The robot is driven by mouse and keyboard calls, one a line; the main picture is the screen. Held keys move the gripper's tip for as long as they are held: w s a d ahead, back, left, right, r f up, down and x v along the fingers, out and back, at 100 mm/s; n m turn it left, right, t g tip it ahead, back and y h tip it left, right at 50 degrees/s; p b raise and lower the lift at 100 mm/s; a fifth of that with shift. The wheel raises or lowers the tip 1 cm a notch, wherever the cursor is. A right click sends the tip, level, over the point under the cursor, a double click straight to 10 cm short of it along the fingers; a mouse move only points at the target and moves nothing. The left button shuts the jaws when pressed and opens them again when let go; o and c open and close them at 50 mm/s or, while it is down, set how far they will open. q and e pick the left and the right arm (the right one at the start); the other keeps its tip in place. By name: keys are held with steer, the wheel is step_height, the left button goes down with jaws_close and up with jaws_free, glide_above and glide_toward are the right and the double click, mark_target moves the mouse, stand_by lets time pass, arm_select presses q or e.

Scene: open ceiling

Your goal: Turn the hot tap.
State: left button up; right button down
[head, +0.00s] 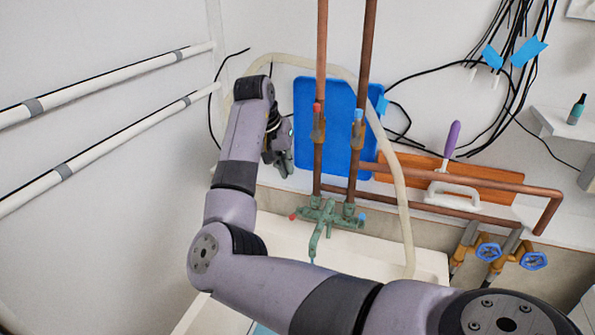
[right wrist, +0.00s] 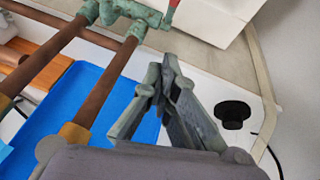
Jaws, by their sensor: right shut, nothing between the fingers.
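The green tap (head: 325,214) is fixed to two copper pipes above a white sink. Its red hot handle (head: 293,215) sticks out on the left side and its blue handle (head: 362,216) on the right. In the right wrist view the red handle (right wrist: 171,12) shows at the top edge, partly cut off, beside the green tap body (right wrist: 132,14). My right gripper (head: 284,166) is above and left of the red handle, apart from it. In the wrist view its fingers (right wrist: 163,75) are shut and empty. My left gripper is not in view.
Copper pipes (head: 365,60) run down right of my gripper, before a blue board (head: 304,95). A pale hose (head: 399,190) loops around them. A white sink (head: 426,262) lies below, partly behind my arm. A black knob (right wrist: 232,114) is near the wrist.

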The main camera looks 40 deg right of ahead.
steer(key=a+p+x, duration=0.1)
steer(key=p+x, duration=0.1)
steer(key=x, duration=0.3)
steer(key=p, duration=0.1)
glide_above(299, 211)
steer(key=a, duration=0.2)
steer(key=f, duration=0.5)
steer(key=shift+w+d+f, duration=0.15)
steer(key=shift+d+f, duration=0.05)
steer(key=shift+f, duration=0.05)
steer(key=shift+a+f, duration=0.2)
steer(key=shift+s+a+f+p, duration=0.1)
steer(key=shift+s+f+p, duration=0.1)
steer(key=shift+p, duration=0.1)
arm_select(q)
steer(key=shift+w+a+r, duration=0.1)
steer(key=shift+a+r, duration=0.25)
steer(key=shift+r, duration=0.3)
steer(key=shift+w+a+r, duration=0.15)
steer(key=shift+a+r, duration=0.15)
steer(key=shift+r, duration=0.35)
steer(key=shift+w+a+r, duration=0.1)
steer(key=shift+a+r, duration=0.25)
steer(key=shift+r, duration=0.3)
arm_select(e)
steer(key=shift+f, duration=0.15)
